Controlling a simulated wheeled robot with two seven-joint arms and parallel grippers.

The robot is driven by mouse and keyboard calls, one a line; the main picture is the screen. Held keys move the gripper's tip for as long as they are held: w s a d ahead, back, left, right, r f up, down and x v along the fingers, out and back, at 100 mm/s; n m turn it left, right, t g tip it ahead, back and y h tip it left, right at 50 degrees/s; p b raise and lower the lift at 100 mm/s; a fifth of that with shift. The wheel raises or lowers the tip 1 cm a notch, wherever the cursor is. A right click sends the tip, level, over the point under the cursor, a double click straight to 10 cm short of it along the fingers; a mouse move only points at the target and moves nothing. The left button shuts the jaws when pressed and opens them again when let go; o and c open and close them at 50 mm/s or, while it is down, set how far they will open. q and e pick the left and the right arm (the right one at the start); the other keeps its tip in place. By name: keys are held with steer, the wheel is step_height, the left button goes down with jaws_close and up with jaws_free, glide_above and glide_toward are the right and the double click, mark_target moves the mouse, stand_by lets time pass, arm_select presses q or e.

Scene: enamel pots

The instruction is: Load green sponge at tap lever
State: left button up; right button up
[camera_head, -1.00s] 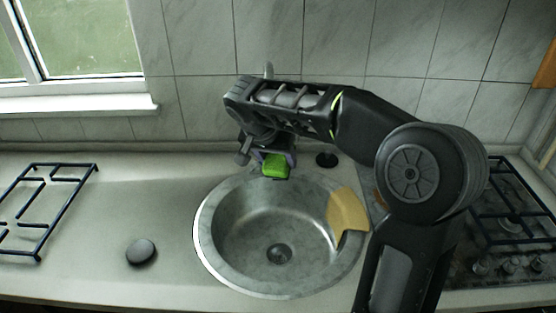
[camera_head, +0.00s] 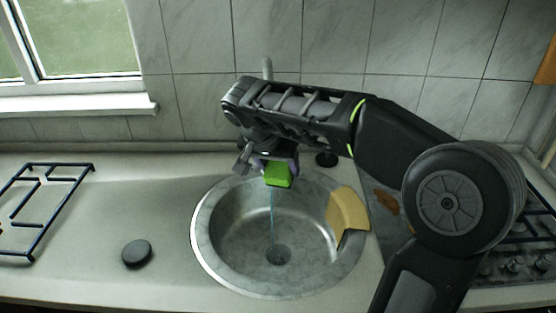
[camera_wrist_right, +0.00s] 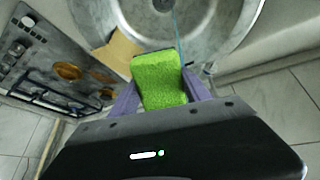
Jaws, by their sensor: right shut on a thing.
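The green sponge (camera_head: 278,174) is held by my right gripper (camera_head: 277,163) above the back edge of the round sink. In the right wrist view the sponge (camera_wrist_right: 158,80) sits between the two purple fingers of my right gripper (camera_wrist_right: 160,95), which are shut on it. A thin bluish stream of water (camera_head: 272,220) runs from near the sponge down to the drain; it also shows in the right wrist view (camera_wrist_right: 176,35). The upper tip of the tap (camera_head: 267,68) stands up behind my arm. The tap lever and most of the tap are hidden. My left gripper is not in view.
The metal sink (camera_head: 225,265) is empty apart from a tan cloth-like piece (camera_head: 347,210) over its right rim. A dark round disc (camera_head: 137,253) and a black pan-support grate (camera_head: 40,205) lie on the left counter. A stained hob is at the right.

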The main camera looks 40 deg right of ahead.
mark_target(283, 178)
steer(key=shift+s+a+b, duration=0.45)
steer(key=shift+s, duration=0.45)
steer(key=shift+s+a+b, duration=0.4)
steer(key=shift+s+b, duration=0.05)
steer(key=shift+s, duration=0.4)
stand_by(0.3)
steer(key=shift+s+a+r+p, duration=0.1)
steer(key=shift+s+a+r, duration=0.3)
steer(key=shift+s+r, duration=0.3)
steer(key=shift+s+a+r+p, duration=0.1)
steer(key=shift+s+a+r, duration=0.25)
steer(key=shift+s+r, duration=0.4)
steer(key=shift+s+a+r+p, duration=0.1)
steer(key=shift+s+a+r, duration=0.4)
steer(key=shift+s, duration=0.3)
steer(key=shift+d, duration=0.1)
